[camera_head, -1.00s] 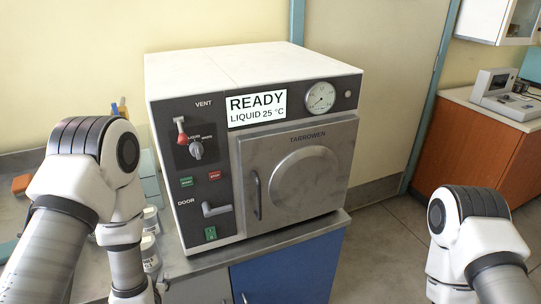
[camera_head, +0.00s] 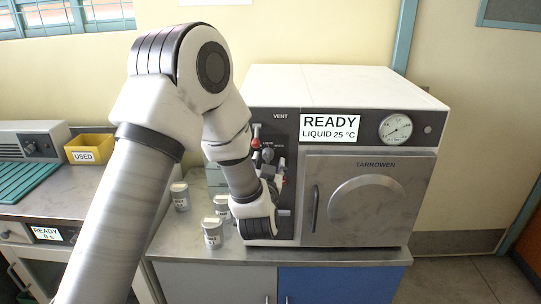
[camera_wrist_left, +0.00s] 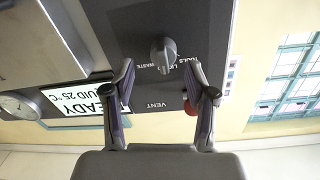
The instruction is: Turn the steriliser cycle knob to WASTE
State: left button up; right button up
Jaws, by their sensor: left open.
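The steriliser (camera_head: 345,85) is a white box with a dark control panel on its left; its display (camera_head: 330,128) reads READY, LIQUID 25 °C. The grey cycle knob (camera_head: 267,154) is on that panel, partly crowded by my arm in the head view. In the left wrist view, upside down, the knob (camera_wrist_left: 163,52) shows clearly, with its labels, WASTE among them, beside it. My left gripper (camera_wrist_left: 158,78) is open and empty, its fingertips either side of the knob's line and apparently short of it. It is small in the head view (camera_head: 274,172). My right gripper is not in view.
The red vent lever (camera_head: 256,136) is close above the knob; it also shows beside one finger in the wrist view (camera_wrist_left: 190,108). Several lidded jars (camera_head: 212,234) stand on the bench under my left arm. A yellow USED bin (camera_head: 90,149) is further left.

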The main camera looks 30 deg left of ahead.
aim_at(268, 156)
pick_arm(q)
jog(key=shift+w+a+f, duration=0.1)
jog(key=shift+w+a, duration=0.85)
jog(key=shift+w, duration=0.1)
jog(key=shift+d, duration=0.15)
jog(key=shift+s, duration=0.1)
grip_shut()
jog(key=shift+m+p, duration=0.3)
jog(key=shift+p, duration=0.1)
jog(key=m+p, duration=0.1)
jog(key=m, duration=0.2)
jog(key=m+p, duration=0.1)
jog(key=shift+d+r+p, duration=0.1)
jog(key=shift+r+p, duration=0.15)
jog(key=shift+p, duration=0.1)
jog(key=m+p, duration=0.3)
jog(key=m, duration=0.2)
jog(key=shift+f+m+g, duration=0.15)
jog(key=shift+m+g, duration=0.15)
jog(key=shift+m, duration=0.1)
